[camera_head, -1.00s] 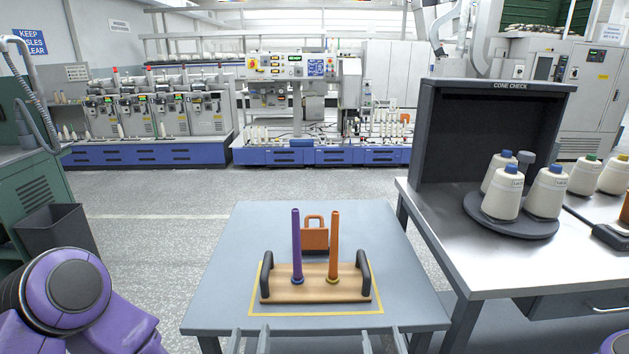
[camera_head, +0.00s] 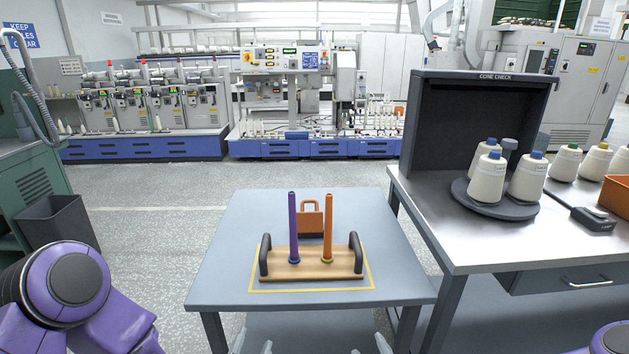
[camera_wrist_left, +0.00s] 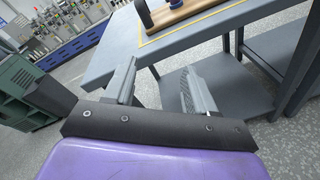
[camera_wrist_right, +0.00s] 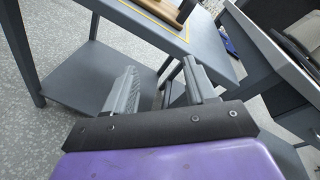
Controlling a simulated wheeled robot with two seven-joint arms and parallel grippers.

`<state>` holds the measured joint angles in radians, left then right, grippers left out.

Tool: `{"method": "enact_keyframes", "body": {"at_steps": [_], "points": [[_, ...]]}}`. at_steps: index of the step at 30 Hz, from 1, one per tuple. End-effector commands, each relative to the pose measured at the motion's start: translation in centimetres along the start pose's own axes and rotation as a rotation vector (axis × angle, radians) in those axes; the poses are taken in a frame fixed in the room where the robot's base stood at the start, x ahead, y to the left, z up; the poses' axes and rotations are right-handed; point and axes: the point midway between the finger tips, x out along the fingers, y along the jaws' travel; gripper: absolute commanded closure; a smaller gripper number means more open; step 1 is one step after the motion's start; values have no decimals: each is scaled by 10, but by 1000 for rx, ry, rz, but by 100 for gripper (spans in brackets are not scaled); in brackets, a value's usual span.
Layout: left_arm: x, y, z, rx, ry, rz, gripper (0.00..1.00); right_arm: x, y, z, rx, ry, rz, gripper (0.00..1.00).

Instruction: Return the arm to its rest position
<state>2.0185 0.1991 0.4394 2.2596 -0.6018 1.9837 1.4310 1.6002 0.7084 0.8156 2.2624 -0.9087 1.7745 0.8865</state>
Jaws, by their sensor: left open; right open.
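My left gripper (camera_head: 252,345) shows only by its fingertips at the bottom edge of the head view. In the left wrist view (camera_wrist_left: 158,80) its two fingers stand apart with nothing between them. My right gripper (camera_head: 370,348) also shows only by its fingertips at the bottom edge. In the right wrist view (camera_wrist_right: 160,76) it is open and empty. Both grippers are in front of the small grey table (camera_head: 220,270), apart from the wooden tray (camera_head: 310,270). The tray has two black handles and holds an upright purple peg (camera_head: 293,228) and an upright orange peg (camera_head: 328,228).
At right, a metal bench (camera_head: 440,235) carries cones on a dark round turntable (camera_head: 495,205). A dark bin (camera_head: 55,230) stands at left. Floor between is clear.

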Motion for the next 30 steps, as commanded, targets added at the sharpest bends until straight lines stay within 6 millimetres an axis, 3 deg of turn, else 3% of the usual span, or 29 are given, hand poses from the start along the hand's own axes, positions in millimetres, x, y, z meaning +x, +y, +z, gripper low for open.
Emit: {"method": "enact_keyframes", "body": {"at_steps": [5, 8, 9, 11, 13, 15, 18, 21, 30], "points": [[-19, -20, -49, 553, 117, -169, 44, -34, 58, -45, -377, 99, 254, 44], [-48, -33, -102, 988, 193, -375, 44, -80, 101, -92, -700, 140, 513, 44], [-65, -36, -127, 1168, 217, -484, 44, -104, 114, -115, -841, 151, 633, 44], [-95, -39, -165, 1416, 234, -671, 44, -143, 125, -152, -1050, 160, 820, 44], [-135, -35, -206, 1646, 237, -899, 44, -187, 122, -195, -1267, 172, 1025, 44], [-174, -27, -239, 1790, 239, -1103, 44, -223, 103, -232, -1440, 201, 1194, 44], [-217, -11, -270, 1851, 285, -1284, 44, -251, 64, -268, -1596, 284, 1323, 44], [-240, 3, -287, 1869, 324, -1351, 44, -252, 37, -280, -1703, 329, 1338, 44], [-246, 1, -290, 1866, 321, -1368, 44, -246, 35, -279, -1725, 323, 1323, 44]]}}
